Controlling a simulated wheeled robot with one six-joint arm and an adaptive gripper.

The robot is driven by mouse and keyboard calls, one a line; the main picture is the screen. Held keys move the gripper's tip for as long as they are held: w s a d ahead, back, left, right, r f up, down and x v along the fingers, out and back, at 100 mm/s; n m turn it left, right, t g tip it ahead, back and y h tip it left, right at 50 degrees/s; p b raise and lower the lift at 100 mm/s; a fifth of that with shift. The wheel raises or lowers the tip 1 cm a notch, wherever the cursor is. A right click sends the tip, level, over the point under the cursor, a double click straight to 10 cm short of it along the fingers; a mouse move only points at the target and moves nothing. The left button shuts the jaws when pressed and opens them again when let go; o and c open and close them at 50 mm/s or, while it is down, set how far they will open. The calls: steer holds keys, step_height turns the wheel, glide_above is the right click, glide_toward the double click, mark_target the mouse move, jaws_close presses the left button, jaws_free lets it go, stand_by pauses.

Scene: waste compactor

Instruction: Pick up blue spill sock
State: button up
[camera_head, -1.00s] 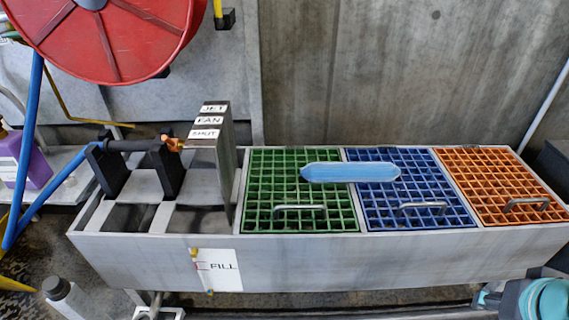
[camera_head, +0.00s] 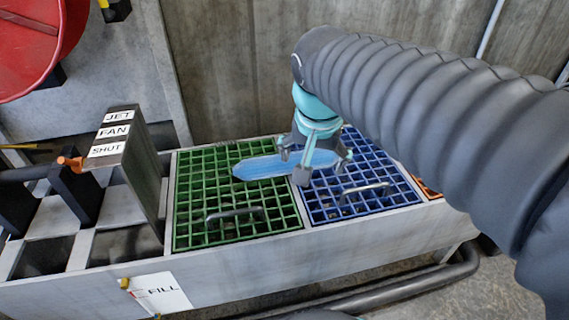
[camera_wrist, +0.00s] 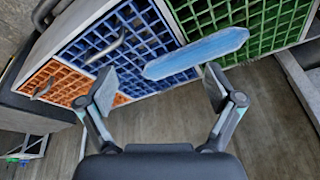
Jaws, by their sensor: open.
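The blue spill sock (camera_head: 270,166) is a long, light-blue piece with tapered ends. It lies across the border of the green grate (camera_head: 178,205) and the blue grate (camera_head: 398,190). My gripper (camera_head: 311,170) is over its right part in the head view, with fingers spread. In the wrist view the sock (camera_wrist: 196,53) lies beyond the fingertips of my gripper (camera_wrist: 160,92), which stand wide apart with nothing between them. The right fingertip there looks close to the sock; I cannot tell whether it touches. My gripper hides part of the sock's right end in the head view.
The orange grate (camera_wrist: 62,86) is beside the blue one. Metal handles (camera_head: 235,213) rise from the grates. An upright panel marked JET, FAN, SHUT (camera_head: 125,160) stands left of the green grate. A concrete wall (camera_head: 230,60) is behind, with a red reel (camera_head: 30,40) at upper left.

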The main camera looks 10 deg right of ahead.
steer(key=w+a+m+g+h+b, duration=0.2)
steer(key=w+m, duration=0.4)
steer(key=w, duration=0.5)
steer(key=m+g+h+b, duration=0.1)
steer(key=m, duration=0.5)
glide_toward(288, 163)
steer(key=shift+h, duration=0.3)
steer(key=w+f, duration=0.1)
steer(key=d+f+b, duration=0.1)
steer(key=f, duration=0.1)
steer(key=w+d+f, duration=0.1)
steer(key=shift+w+f, duration=0.35)
steer(key=shift+f, duration=0.05)
steer(key=x, duration=0.2)
steer(key=b+x, duration=0.1)
steer(key=x, duration=0.1)
steer(key=shift+s+a+f, duration=0.1)
steer(key=shift+s+a, duration=0.1)
steer(key=shift+a, duration=0.15)
steer(key=shift+d+f, duration=0.25)
steer(key=shift+f, duration=0.35)
steer(key=shift+c, duration=0.2)
steer(key=c, duration=1.4)
steer(key=shift+o, duration=0.2)
steer(key=shift+r, duration=0.1)
